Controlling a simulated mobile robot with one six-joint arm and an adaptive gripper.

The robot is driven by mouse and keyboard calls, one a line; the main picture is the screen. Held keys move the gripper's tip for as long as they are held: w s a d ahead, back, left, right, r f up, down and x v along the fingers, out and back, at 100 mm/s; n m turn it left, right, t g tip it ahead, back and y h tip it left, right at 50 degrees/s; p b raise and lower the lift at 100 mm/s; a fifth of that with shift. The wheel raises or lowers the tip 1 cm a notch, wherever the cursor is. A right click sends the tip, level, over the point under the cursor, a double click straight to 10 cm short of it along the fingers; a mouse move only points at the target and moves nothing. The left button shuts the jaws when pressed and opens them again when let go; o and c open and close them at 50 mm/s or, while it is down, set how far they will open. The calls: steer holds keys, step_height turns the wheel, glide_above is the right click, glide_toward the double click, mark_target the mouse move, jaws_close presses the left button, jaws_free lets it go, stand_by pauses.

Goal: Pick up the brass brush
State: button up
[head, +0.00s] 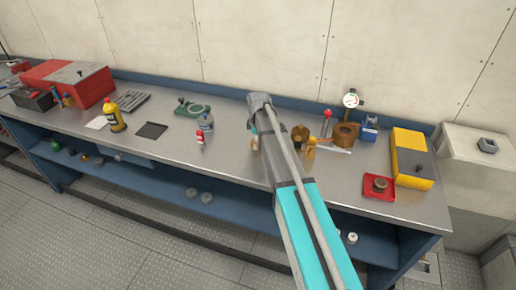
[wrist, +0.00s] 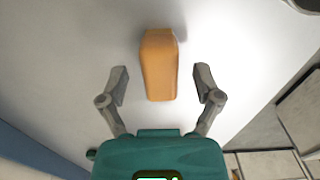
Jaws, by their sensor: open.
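An orange-brown block with rounded edges (wrist: 159,65), which may be the brass brush, lies on the grey bench top in the wrist view. No bristles show, so I cannot be sure what it is. My gripper (wrist: 161,84) is open, with one finger on each side of the block's near part and a gap on both sides. In the head view my arm hides the gripper. A small yellow-orange thing (head: 311,148) stands just right of my arm there; I cannot tell whether it is the same block.
Right of my arm on the bench (head: 235,165) are a brown round part (head: 345,135), a pressure gauge (head: 350,100), a red tray (head: 378,194) and a yellow box (head: 409,150).

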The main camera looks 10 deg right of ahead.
steer(key=shift+f, duration=0.1)
stand_by(0.5)
jaws_close()
